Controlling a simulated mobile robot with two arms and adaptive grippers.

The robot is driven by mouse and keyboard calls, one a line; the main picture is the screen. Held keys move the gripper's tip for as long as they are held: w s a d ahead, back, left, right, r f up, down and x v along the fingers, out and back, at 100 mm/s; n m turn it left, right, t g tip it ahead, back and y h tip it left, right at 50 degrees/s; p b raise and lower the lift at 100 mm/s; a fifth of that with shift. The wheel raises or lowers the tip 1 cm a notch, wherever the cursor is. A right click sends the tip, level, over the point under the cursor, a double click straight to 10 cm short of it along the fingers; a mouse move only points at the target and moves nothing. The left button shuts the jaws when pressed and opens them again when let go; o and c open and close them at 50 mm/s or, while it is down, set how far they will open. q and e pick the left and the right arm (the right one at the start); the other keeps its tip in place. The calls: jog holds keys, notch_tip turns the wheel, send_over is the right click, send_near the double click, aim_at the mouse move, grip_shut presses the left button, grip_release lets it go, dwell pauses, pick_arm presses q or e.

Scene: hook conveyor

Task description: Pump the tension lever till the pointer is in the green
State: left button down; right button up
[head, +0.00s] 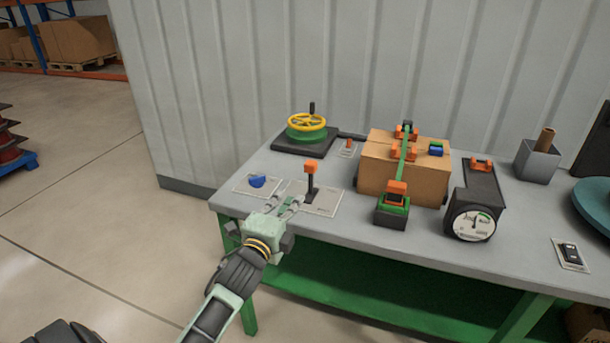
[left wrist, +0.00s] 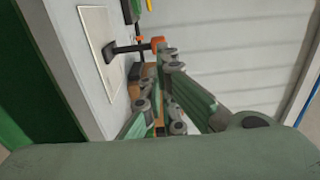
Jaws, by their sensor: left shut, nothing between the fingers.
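A black lever with an orange knob (head: 311,168) stands roughly upright on a pale plate (head: 323,203) near the table's left front. In the left wrist view the lever (left wrist: 130,47) and its knob show just beyond my fingers. A round white dial (head: 471,224) faces front on a dark housing, with a small green patch near its upper right; its pointer is too small to read. My left gripper (head: 286,202) is shut and empty, just left of and in front of the lever, apart from it. The left wrist view also shows its fingers (left wrist: 160,95). My right gripper is out of view.
On the grey table (head: 345,236) stand a strapped cardboard box (head: 434,180), a yellow handwheel (head: 310,121), a blue knob (head: 257,181), a grey holder (head: 537,160) and a black switch (head: 569,252). A corrugated wall rises behind. The box and dial lie right of the lever.

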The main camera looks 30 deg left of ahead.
pick_arm(q)
jog(key=p, duration=0.2)
send_near(310, 163)
jog(key=x, duration=0.2)
jog(key=f+x, duration=0.1)
jog(key=x, duration=0.2)
jog(key=shift+w+f, duration=0.1)
jog(key=shift+w, duration=0.25)
jog(key=shift+w+a+r+p, duration=0.1)
jog(key=shift+w+r+p, duration=0.2)
jog(key=shift+p, duration=0.4)
jog(key=w+g+p, duration=0.1)
jog(key=p, duration=0.2)
jog(key=w+a+r+g+p, duration=0.1)
jog(key=g+p, duration=0.1)
jog(key=p, duration=0.2)
jog(key=shift+w+r+h+p, duration=0.2)
jog(key=shift+w+h+p, duration=0.1)
jog(key=shift+w+h, duration=0.1)
jog(key=shift+w+g, duration=0.25)
jog(key=shift+g, duration=0.15)
jog(key=shift+w+f, duration=0.3)
jog(key=shift+f, duration=0.1)
jog(key=shift+b+x, duration=0.3)
jog(key=shift+x, duration=0.75)
jog(key=shift+r, duration=0.4)
